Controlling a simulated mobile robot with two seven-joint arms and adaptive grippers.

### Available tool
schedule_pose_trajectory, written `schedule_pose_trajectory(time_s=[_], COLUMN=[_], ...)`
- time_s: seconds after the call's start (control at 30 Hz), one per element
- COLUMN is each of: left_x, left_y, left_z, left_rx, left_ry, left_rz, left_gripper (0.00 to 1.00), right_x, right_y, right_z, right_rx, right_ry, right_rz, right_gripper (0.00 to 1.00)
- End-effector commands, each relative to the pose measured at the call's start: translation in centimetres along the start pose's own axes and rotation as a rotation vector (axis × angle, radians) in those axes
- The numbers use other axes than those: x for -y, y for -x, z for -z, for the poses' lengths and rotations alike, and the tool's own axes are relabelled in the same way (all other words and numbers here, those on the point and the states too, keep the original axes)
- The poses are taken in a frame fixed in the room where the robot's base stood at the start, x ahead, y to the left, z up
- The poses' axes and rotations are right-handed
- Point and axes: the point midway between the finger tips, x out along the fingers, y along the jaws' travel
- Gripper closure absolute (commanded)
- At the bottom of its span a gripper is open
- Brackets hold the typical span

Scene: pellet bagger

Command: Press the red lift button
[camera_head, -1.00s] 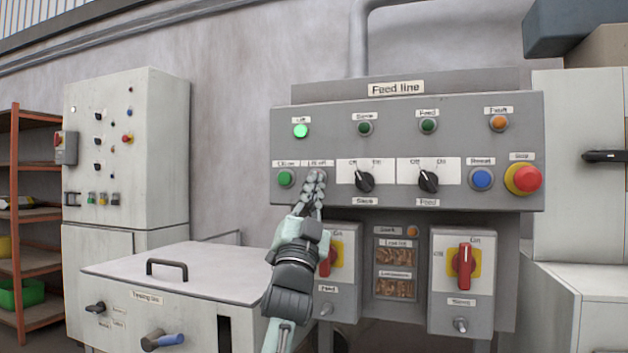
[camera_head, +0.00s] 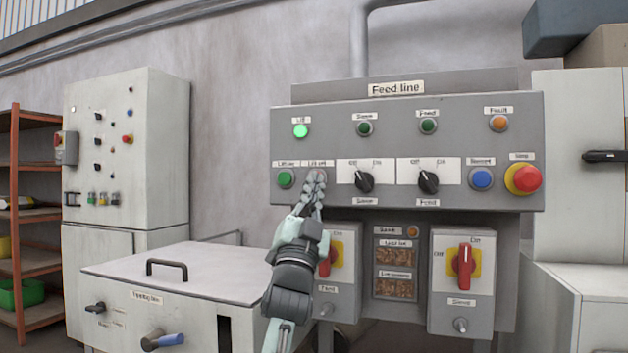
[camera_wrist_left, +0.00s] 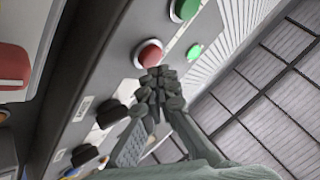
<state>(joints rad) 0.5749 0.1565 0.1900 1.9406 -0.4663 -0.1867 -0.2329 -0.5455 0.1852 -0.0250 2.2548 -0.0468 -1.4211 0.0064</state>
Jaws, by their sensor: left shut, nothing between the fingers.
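The Feed line panel (camera_head: 455,150) faces me. The green lift-on button (camera_head: 285,179) is at its lower left, with the "Lift off" label beside it. My left gripper (camera_head: 314,178) is shut and empty, with its tips just under that label, hiding the red lift button in the head view. In the left wrist view the red button (camera_wrist_left: 149,54) shows right beside the tips of my left gripper (camera_wrist_left: 160,78); I cannot tell whether they touch. The lift lamp (camera_head: 301,131) is lit bright green. My right gripper is not in view.
To the right are the black selector knobs (camera_head: 364,182), a blue button (camera_head: 482,179) and a red stop button (camera_head: 527,179). Below hang red-handled switches (camera_head: 464,266). A low box with a handle (camera_head: 180,270) stands at the left.

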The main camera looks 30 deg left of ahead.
Motion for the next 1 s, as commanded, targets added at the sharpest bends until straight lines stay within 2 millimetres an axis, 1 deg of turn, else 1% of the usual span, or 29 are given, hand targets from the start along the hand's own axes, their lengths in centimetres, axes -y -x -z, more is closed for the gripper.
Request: schedule_pose_trajectory(time_s=[0.3, 0.83, 1.0], left_x=[-0.45, -0.49, -0.29], left_y=[-0.62, -0.7, -0.43], left_z=[-0.44, -0.51, -0.31], left_rx=[0.0, 0.001, 0.001], left_ry=[0.001, 0.0, 0.0], left_rz=[0.0, 0.0, 0.0], left_gripper=[1.0, 1.0, 1.0], right_x=[0.02, 0.02, -0.02], right_y=[-0.04, -0.04, 0.12], right_z=[-0.01, -0.02, 0.03], right_rx=[0.0, 0.0, 0.0], right_ry=[0.0, 0.001, 0.001], right_rz=[0.0, 0.0, 0.0], right_gripper=[1.0, 1.0, 1.0])
